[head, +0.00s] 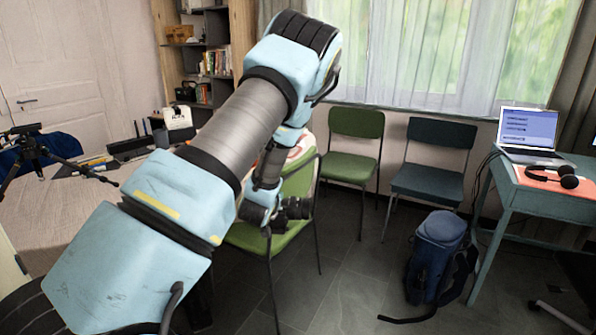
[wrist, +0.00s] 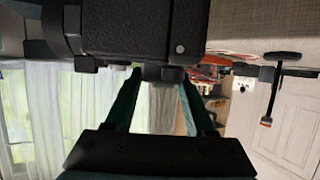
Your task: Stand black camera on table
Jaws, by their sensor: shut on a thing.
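The black camera (head: 294,208) is in my gripper (head: 268,212), in front of the green chair in the head view. In the wrist view the camera (wrist: 140,32) fills the upper middle, close up. The teal fingers of my gripper (wrist: 158,80) reach to its edge and are shut on it. The table (head: 70,220) is at the left of the head view, to the left of the camera and partly hidden by my arm. A black tripod (head: 40,152) stands on it. Where the fingers grip the camera is mostly hidden in the head view.
A green chair (head: 247,238) is just behind and below the camera. A dark box (head: 130,146) and a white object (head: 178,119) are at the table's far side. Two more chairs, a blue backpack (head: 438,262) and a laptop desk (head: 540,188) are to the right. Some floor between is open.

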